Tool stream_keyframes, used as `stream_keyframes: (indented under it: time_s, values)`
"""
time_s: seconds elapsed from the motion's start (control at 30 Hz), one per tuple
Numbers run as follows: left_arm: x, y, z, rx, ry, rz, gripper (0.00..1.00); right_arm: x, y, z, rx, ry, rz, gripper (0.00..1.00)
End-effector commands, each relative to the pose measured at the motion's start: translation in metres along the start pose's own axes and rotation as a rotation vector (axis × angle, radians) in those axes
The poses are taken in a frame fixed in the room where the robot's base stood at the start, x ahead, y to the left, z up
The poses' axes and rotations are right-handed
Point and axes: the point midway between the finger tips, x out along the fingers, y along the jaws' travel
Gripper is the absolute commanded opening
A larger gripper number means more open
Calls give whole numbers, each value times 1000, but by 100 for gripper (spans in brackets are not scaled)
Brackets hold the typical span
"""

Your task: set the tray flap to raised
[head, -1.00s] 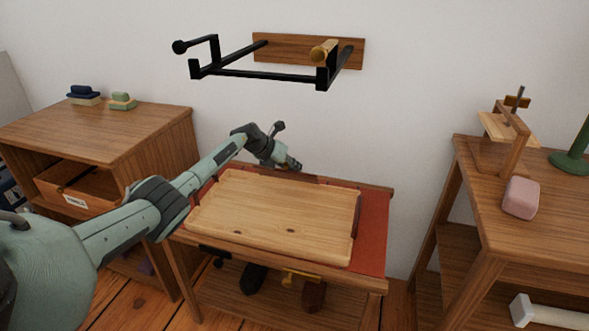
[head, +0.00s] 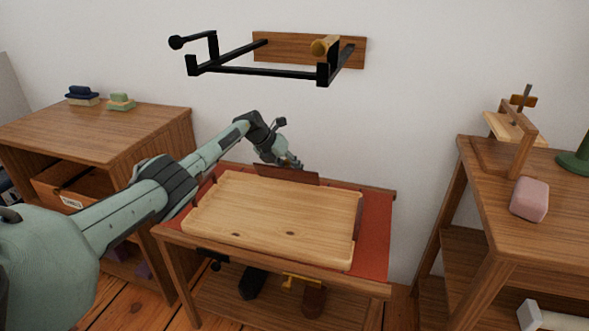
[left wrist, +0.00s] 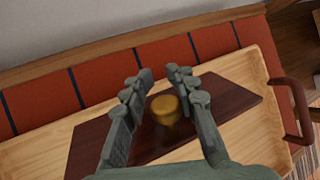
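The pale wooden tray (head: 270,215) lies on a small table with a red top. Its dark brown flap (head: 288,174) stands tilted up at the tray's far edge. In the left wrist view the flap (left wrist: 219,103) is a dark board with a round brass knob (left wrist: 166,110), over the pale tray (left wrist: 40,150). My left gripper (head: 296,164) is at the flap's far side, its tips partly hidden. In the left wrist view my left gripper (left wrist: 163,75) has its fingers apart, one on each side of the knob, with small visible gaps. My right gripper is not in view.
A black wall rack (head: 265,73) juts out above the table. A wooden cabinet (head: 105,135) stands at the left. A side table (head: 530,232) at the right holds a pink block (head: 529,199) and a wooden stand (head: 515,140). The tray's top is clear.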

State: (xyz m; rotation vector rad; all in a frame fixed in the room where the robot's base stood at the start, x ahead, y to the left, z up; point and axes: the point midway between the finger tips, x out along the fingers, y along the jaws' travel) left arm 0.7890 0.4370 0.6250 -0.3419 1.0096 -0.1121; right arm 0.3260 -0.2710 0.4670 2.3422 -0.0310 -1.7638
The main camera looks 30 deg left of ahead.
Motion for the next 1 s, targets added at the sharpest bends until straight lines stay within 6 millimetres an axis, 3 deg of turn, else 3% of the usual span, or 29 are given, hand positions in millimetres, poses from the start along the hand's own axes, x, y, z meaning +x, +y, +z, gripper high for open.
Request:
stream_keyframes:
  time_s: [0.47,0.63,1.0]
  values:
    - [-6,-1,1,1,-3,-2,37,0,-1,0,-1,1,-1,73]
    - [-26,0,0,4,-3,-1,37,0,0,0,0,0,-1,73]
    - [-101,0,0,3,-2,1,37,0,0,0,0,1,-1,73]
